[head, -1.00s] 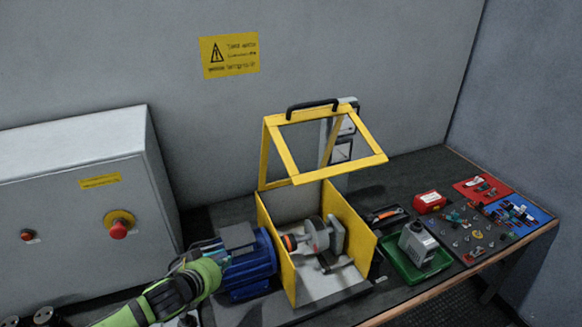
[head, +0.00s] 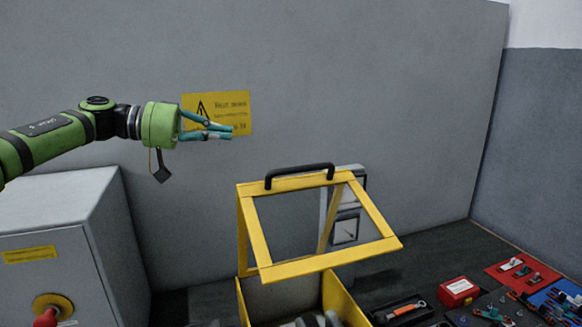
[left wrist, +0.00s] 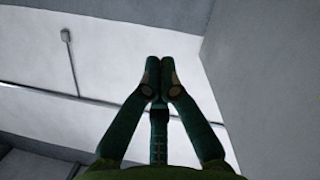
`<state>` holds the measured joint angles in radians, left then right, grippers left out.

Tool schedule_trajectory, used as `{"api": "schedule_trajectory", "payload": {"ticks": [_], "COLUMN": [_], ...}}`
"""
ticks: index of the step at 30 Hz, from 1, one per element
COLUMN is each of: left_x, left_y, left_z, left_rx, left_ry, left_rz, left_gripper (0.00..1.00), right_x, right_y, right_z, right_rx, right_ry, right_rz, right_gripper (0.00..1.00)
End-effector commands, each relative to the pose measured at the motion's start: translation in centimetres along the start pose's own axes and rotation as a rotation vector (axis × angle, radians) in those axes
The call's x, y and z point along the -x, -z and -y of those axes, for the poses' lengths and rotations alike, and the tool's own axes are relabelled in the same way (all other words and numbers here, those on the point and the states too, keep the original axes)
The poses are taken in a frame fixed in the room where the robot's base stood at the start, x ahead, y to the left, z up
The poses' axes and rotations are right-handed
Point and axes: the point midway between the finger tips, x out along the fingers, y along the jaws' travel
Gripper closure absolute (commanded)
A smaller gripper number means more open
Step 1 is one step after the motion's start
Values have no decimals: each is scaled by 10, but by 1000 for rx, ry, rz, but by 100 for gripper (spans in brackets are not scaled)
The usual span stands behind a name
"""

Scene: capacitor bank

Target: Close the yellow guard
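The yellow guard (head: 335,264) is a framed lid with a black handle (head: 300,174) on its top edge. In the head view it stands raised and tilted above its yellow-sided housing (head: 345,300), so it is open. My left gripper (head: 231,132) is up in the air, left of the guard and higher than its handle in the picture, in front of the wall sign. Its fingertips (left wrist: 160,75) come together in the left wrist view with nothing between them. The housing's lower part is cut off by the frame's edge. My right gripper is not in view.
A grey cabinet with a red button (head: 46,317) stands at the left. A yellow warning sign (head: 240,100) is on the back wall. A red box (head: 459,291), a black tray (head: 402,311) and mats with small parts lie at the right. The air around the guard looks free.

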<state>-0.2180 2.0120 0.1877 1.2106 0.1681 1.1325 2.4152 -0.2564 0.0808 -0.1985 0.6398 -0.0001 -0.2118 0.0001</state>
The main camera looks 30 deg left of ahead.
Motion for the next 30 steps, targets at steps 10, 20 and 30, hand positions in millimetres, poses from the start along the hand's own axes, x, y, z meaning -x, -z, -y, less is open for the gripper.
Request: {"api": "schedule_trajectory", "payload": {"ticks": [10,20,30], "left_x": [-40,-101,-107], "left_y": [1,-8,-38], "left_z": [-13,-13,-13], "left_rx": [16,17,13], "left_ry": [-13,-15,-13], "left_rz": [37,31,29], "left_gripper": [100,100,100], "right_x": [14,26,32], "right_y": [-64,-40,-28], "right_z": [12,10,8], "right_rx": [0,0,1], "right_ry": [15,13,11], "right_rz": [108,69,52], "right_gripper": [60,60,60]}}
